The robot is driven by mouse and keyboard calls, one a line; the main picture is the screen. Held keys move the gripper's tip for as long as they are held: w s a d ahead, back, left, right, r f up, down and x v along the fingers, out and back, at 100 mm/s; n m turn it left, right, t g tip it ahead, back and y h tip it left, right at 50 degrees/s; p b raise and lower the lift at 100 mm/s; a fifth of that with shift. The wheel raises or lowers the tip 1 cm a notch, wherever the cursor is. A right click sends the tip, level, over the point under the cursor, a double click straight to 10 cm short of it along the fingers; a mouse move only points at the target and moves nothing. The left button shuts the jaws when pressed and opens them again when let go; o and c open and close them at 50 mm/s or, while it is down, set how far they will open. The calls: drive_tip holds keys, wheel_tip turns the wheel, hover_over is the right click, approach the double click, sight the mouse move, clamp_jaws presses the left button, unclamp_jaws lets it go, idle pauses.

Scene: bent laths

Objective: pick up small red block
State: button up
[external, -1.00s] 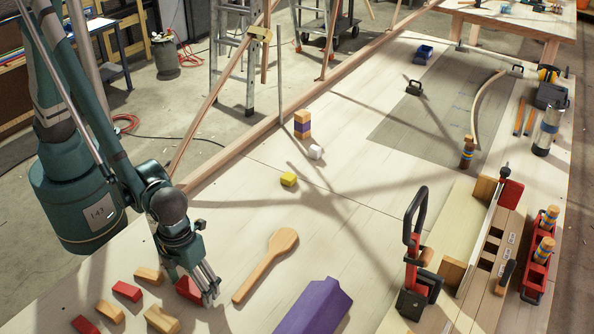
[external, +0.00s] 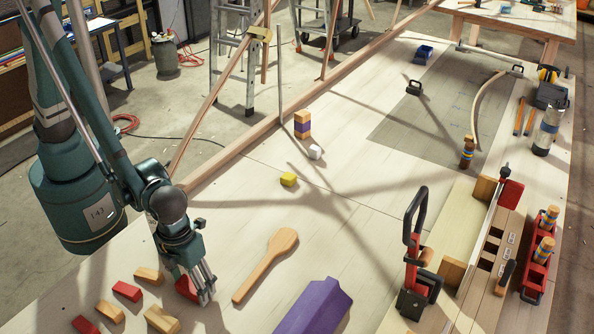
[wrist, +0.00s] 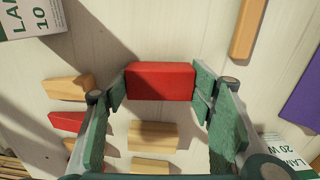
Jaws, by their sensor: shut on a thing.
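A red block (external: 187,287) stands on the pale table at the lower left of the external view, partly hidden by my fingers. In the wrist view the same red block (wrist: 160,81) lies across the space between my two green-padded fingers. My gripper (external: 203,294) points down and is shut on this block, with a fingertip pad (wrist: 204,80) at its right end. I cannot tell whether the block is clear of the table. Two other red blocks, one nearer (external: 127,291) and one farther left (external: 85,325), lie on the table.
Wooden blocks (external: 149,275) lie left of my gripper. A wooden paddle (external: 265,265) and a purple block (external: 313,307) lie to its right. A yellow block (external: 288,180) and a white block (external: 315,152) stand farther back. The middle of the table is mostly clear.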

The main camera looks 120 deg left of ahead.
sight(192, 285)
drive_tip(key=shift+r, duration=4.8)
drive_tip(key=shift+w, duration=0.1)
